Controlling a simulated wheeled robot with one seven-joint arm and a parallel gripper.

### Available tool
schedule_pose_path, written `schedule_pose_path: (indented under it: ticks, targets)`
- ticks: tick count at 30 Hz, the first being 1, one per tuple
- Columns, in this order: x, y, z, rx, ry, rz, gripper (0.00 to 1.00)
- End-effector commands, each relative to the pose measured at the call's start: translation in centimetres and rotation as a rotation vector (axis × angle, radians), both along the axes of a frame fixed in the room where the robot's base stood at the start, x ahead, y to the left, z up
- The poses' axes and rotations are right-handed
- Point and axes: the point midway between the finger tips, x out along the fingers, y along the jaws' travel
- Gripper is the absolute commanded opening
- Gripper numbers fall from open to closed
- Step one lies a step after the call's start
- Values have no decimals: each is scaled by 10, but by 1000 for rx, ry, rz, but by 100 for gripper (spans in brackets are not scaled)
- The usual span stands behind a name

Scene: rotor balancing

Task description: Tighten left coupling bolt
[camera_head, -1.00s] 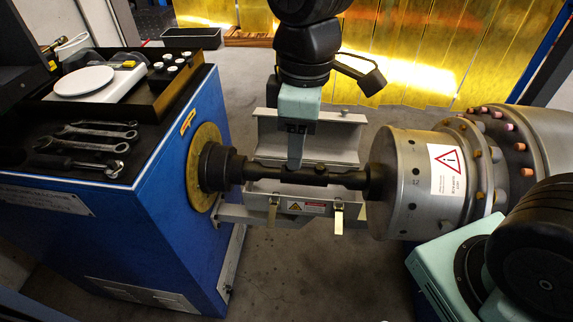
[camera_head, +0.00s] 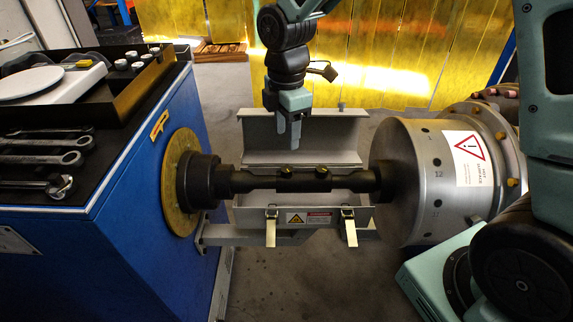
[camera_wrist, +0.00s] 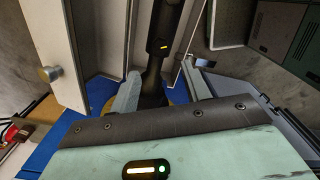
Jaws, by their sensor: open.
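The dark coupling shaft (camera_head: 255,182) runs between the blue machine and the grey rotor drum. Two brass-topped bolts stand on its middle sleeve, the left coupling bolt (camera_head: 287,171) and the right one (camera_head: 322,171). My gripper (camera_head: 288,142) points down in the head view, above and seemingly behind the left bolt, apart from the shaft. In the wrist view my gripper (camera_wrist: 160,88) has its fingers apart with nothing held. The dark shaft (camera_wrist: 168,20) shows beyond and between them, with a small yellow mark. I cannot tell which bolt that mark is.
An open guard box (camera_head: 300,140) with two latches surrounds the shaft. The blue machine (camera_head: 120,225) at left carries several wrenches (camera_head: 50,158) and a scale (camera_head: 40,85). The grey drum (camera_head: 415,180) with a warning label is at right. Open floor lies in front.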

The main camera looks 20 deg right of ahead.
Motion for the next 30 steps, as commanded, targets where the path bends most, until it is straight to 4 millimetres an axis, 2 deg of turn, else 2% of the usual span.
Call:
schedule_pose_path:
  ticks: [1,6,12,18,27,28,30]
  targets:
    - [-1,0,-13,-1,5,2,47]
    - [-1,0,-48,0,4,2,47]
    - [-1,0,-80,0,3,1,47]
    - [-1,0,-95,0,1,0,47]
    - [-1,0,-96,0,-1,0,47]
    - [-1,0,-96,0,-1,0,42]
    - [-1,0,-96,0,0,0,22]
